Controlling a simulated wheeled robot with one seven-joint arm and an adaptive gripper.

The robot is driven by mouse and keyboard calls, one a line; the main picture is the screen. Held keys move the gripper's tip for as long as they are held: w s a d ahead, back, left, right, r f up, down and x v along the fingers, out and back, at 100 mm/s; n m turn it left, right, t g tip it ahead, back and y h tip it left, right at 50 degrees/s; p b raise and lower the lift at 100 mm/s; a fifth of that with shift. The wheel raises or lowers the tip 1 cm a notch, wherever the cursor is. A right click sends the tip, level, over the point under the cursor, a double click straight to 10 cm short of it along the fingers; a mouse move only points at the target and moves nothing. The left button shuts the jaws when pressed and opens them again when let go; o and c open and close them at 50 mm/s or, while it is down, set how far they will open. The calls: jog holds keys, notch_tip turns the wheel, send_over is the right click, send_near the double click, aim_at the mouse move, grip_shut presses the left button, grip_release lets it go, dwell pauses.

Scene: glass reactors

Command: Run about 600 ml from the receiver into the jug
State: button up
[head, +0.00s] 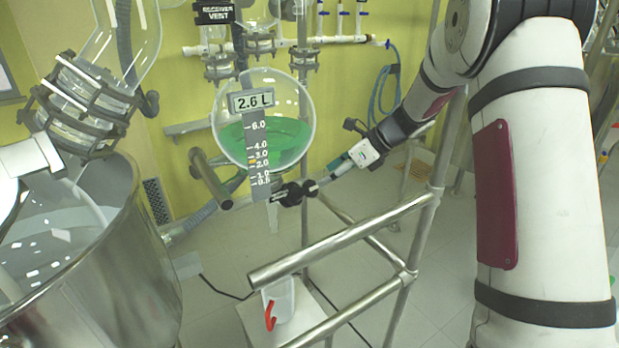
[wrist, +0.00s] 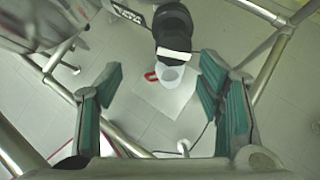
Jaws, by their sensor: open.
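The receiver (head: 290,98) is a round glass vessel holding green liquid, with a display (head: 252,100) reading 2.6 L and a level scale on its front. A black outlet valve (head: 292,193) sits under it, above a clear spout. A white jug (head: 284,299) with a red handle stands below on a pale stand, partly hidden by a rail. The jug also shows in the wrist view (wrist: 173,76). My gripper (head: 334,171) is open and empty, just right of the valve. In the wrist view, a black valve part (wrist: 172,22) lies beyond the open fingers (wrist: 158,75).
Steel rails (head: 345,240) cross in front of the jug and below my gripper. A large steel vessel (head: 110,265) stands at the left. Glass fittings and a valve manifold (head: 335,40) are above. The floor at right is mostly clear.

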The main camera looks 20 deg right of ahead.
aim_at(314, 187)
jog(key=shift+m, duration=0.5)
jog(key=x, duration=0.2)
jog(key=w+d+x, duration=0.1)
jog(key=x, duration=0.5)
jog(key=shift+w+f+p, duration=0.25)
jog(key=shift+w+p, duration=0.05)
jog(key=shift+p, duration=0.05)
jog(key=shift+c, duration=0.2)
jog(key=c, duration=1.1)
